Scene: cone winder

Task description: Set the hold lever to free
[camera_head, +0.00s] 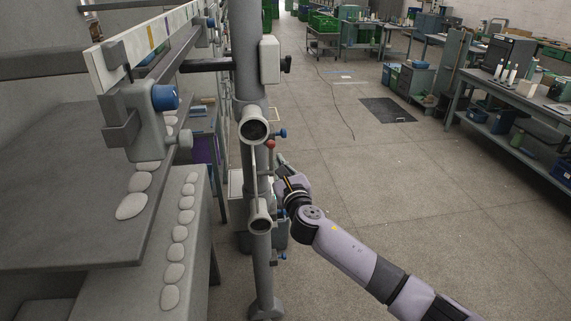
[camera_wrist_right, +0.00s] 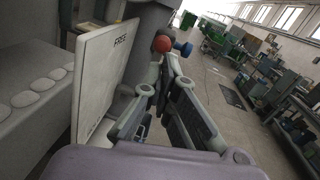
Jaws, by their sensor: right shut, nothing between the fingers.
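The hold lever shows as a red ball knob (camera_head: 270,144) on the grey upright post, on its right side. In the right wrist view the red knob (camera_wrist_right: 162,44) is just beyond my fingertips. A white plate (camera_wrist_right: 98,80) with the word FREE near its top stands left of the fingers there. My right gripper (camera_head: 281,161) is beside the post, just below and right of the knob. In the right wrist view its fingers (camera_wrist_right: 168,62) come together at the tips, with nothing held. I cannot tell whether they touch the lever. My left gripper is not in view.
The post (camera_head: 248,60) carries round dark-faced fittings (camera_head: 254,129) and blue knobs (camera_head: 283,133) close to my gripper. A grey machine bed (camera_head: 90,220) with pale oval pieces fills the left. The floor (camera_head: 440,190) to the right is open, with benches beyond.

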